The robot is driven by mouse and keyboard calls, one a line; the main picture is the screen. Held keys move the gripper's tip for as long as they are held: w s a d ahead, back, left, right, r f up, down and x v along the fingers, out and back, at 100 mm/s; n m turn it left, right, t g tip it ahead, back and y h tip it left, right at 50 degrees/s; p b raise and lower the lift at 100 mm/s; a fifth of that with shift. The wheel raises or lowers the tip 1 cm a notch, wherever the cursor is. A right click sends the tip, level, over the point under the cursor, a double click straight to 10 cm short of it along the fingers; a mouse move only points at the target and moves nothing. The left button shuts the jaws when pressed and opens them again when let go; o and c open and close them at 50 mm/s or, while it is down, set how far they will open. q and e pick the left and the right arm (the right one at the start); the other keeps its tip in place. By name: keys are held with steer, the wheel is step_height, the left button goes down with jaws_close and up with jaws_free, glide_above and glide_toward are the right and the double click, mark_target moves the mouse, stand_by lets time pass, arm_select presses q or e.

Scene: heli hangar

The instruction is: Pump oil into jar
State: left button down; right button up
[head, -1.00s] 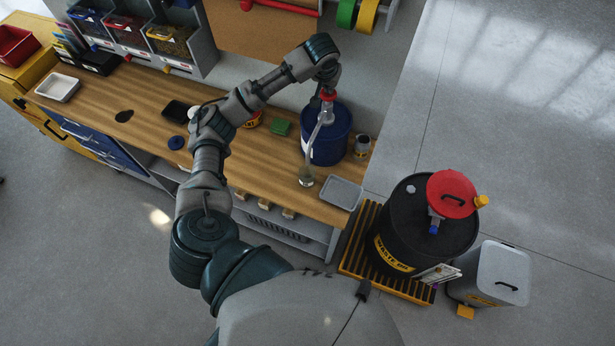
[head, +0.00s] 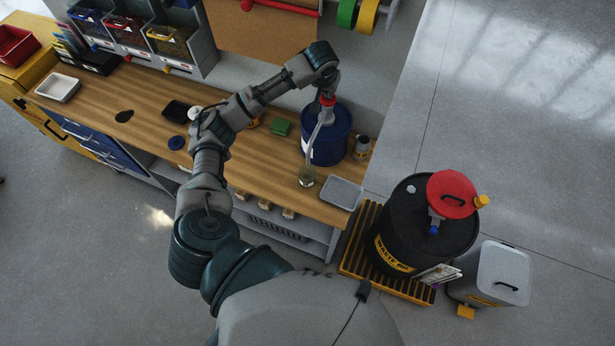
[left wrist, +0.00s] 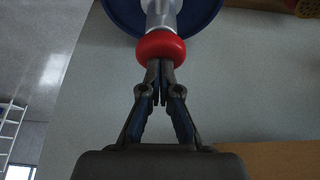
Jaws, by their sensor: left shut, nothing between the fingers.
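A blue drum (head: 335,152) stands on the right part of the workbench. Its pump has a red knob (head: 328,101) on top and a grey spout tube (head: 314,138) running down to a small glass jar (head: 306,178) in front. The jar has a dull yellowish-green tint low down; its oil level is too small to tell. My left gripper (head: 326,91) is shut, pointing down above the pump. In the left wrist view its closed fingertips (left wrist: 160,72) meet the red knob (left wrist: 161,48) without gripping around it. My right gripper is not in view.
A grey tray (head: 343,191) lies right of the jar at the bench edge. A small can (head: 361,148) stands right of the drum, a green block (head: 280,127) left of it. A black waste oil drum (head: 405,235) with a red lid stands on the floor at right.

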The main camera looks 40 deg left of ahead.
arm_select(q)
steer(key=shift+a+r+p, duration=0.1)
steer(key=shift+r+p, duration=0.2)
steer(key=shift+r, duration=2.35)
steer(key=shift+f, duration=0.1)
steer(key=shift+f, duration=2.75)
steer(key=shift+r, duration=2.9)
steer(key=shift+f, duration=0.1)
